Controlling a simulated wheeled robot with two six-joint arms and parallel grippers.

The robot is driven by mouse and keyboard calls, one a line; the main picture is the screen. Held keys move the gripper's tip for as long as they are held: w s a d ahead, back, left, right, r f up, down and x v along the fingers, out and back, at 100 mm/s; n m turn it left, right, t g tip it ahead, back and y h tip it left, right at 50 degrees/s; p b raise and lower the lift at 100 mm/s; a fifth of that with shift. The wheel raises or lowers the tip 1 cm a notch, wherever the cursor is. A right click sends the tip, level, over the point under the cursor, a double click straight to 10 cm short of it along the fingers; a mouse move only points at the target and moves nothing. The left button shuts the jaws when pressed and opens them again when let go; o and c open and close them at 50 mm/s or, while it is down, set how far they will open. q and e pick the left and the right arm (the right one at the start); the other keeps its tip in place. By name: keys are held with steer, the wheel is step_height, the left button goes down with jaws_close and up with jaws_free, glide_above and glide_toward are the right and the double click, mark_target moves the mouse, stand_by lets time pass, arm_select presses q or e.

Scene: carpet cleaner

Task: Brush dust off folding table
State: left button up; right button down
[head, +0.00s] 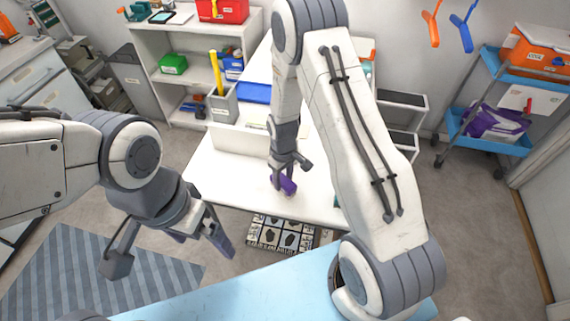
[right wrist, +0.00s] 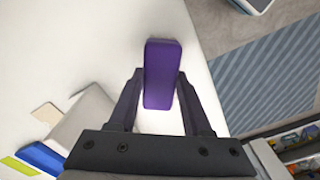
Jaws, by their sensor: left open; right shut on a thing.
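The white folding table (head: 225,178) stands in the middle of the head view. My right gripper (head: 286,168) points down over it, shut on a purple brush (head: 287,185) close to the tabletop. I cannot tell whether the brush touches the top. In the right wrist view the brush (right wrist: 162,75) sits between the two fingers, with the white tabletop (right wrist: 215,35) around it. A faint smudge shows beside the brush in the head view; I cannot tell if it is dust. My left gripper (head: 170,252) is open and empty, off the table's front left.
A grey and white bin (head: 224,106) holding a yellow-handled item and a blue object (head: 255,93) are at the table's back. A blue cart (head: 490,140) stands right. A striped mat (head: 75,275) lies front left. A pale blue surface (head: 250,295) is in front.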

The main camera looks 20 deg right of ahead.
steer(key=shift+d+r+p, duration=0.1)
steer(key=shift+r+p, duration=0.2)
steer(key=shift+r, duration=0.35)
steer(key=shift+r+p, duration=1.45)
steer(key=shift+r, duration=0.45)
